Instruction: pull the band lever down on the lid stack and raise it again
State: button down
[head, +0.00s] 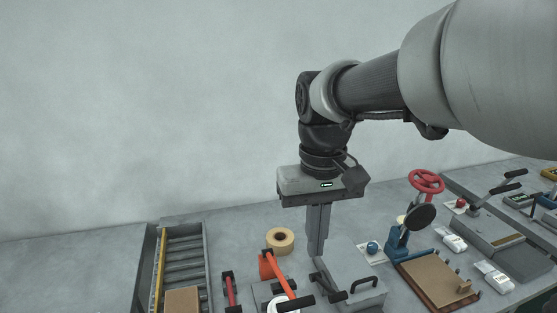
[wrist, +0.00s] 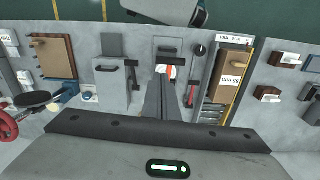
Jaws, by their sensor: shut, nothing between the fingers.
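My gripper (head: 317,252) points straight down with its fingers shut and empty. It is just right of an orange arm (head: 277,270) and above or behind a grey box with black handles (head: 362,288). A white round piece (head: 284,304), perhaps the lid stack, sits below the orange arm at the bottom edge, partly cut off. In the wrist view a white round piece with orange on it (wrist: 170,70) shows just beyond my fingertips, partly hidden by them. A red lever with black ends (head: 230,290) stands to the left. Which lever is the band lever I cannot tell for sure.
A roller conveyor (head: 184,262) carrying a cardboard box (head: 183,301) is at left. A tape roll (head: 280,240) lies behind the orange arm. At right are a blue press with a red wheel (head: 426,181) and a brown board (head: 437,277). A wall stands behind.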

aim_at(295, 300)
jog(key=w+a+g+p, duration=0.2)
jog(key=w+a, duration=0.1)
jog(key=a, duration=0.1)
jog(key=shift+n+h, duration=0.3)
jog(key=shift+n, duration=0.1)
jog(key=f, duration=0.4)
jog(key=s+f+b, duration=0.1)
jog(key=f, duration=0.4)
jog(key=s+f, duration=0.1)
jog(key=f, duration=0.3)
jog(key=shift+s+d+f, duration=0.1)
jog(key=shift+d+f, duration=0.1)
jog(key=shift+d, duration=0.2)
